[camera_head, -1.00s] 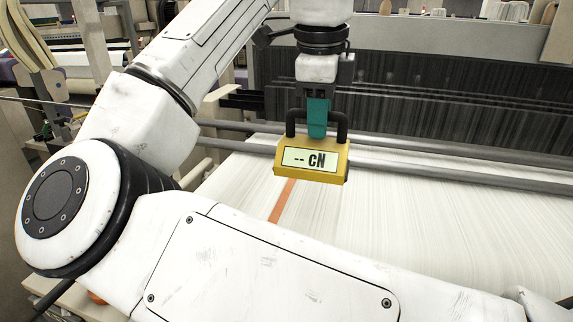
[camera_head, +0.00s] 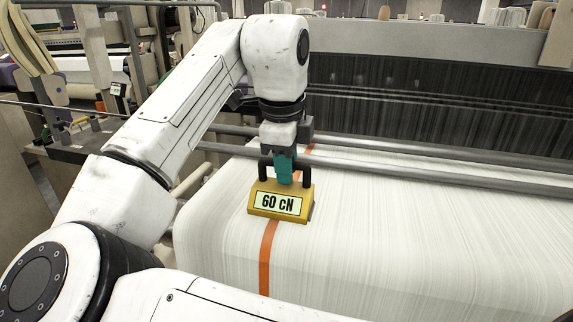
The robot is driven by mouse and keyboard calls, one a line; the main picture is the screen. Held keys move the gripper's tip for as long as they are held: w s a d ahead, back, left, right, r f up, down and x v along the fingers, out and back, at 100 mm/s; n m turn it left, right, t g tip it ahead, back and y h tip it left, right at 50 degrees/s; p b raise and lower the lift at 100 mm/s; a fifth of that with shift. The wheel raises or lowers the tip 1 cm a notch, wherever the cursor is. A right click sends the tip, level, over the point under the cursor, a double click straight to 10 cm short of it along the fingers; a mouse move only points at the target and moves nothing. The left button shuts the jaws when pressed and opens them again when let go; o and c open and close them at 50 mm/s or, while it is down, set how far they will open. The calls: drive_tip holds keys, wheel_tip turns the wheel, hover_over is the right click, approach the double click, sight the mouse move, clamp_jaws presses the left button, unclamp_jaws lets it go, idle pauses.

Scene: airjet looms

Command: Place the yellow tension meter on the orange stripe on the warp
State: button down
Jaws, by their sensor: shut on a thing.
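The yellow tension meter (camera_head: 301,216) has a black handle and a display that reads "60 cN". It sits upright on the white warp (camera_head: 400,225), across the orange stripe (camera_head: 266,255). The stripe shows in front of the meter and again behind it near the rods. My gripper (camera_head: 285,172), with teal fingers, is shut on the meter's handle from above. The meter's underside is hidden, so its contact with the warp is not directly visible.
Two grey metal rods (camera_head: 420,176) run across behind the meter. Behind them stands a dark curtain of loom threads (camera_head: 450,115). Machine parts and a workbench (camera_head: 70,145) stand at the left. The warp to the right of the meter is bare.

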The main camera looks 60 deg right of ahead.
sight(283, 191)
drive_tip(key=c, duration=1)
unclamp_jaws()
wheel_tip(283, 191, up, 12)
drive_tip(key=a+p, duration=0.1)
drive_tip(key=a, duration=0.1)
drive_tip(key=shift+s, duration=0.4)
drive_tip(key=shift+f, duration=0.1)
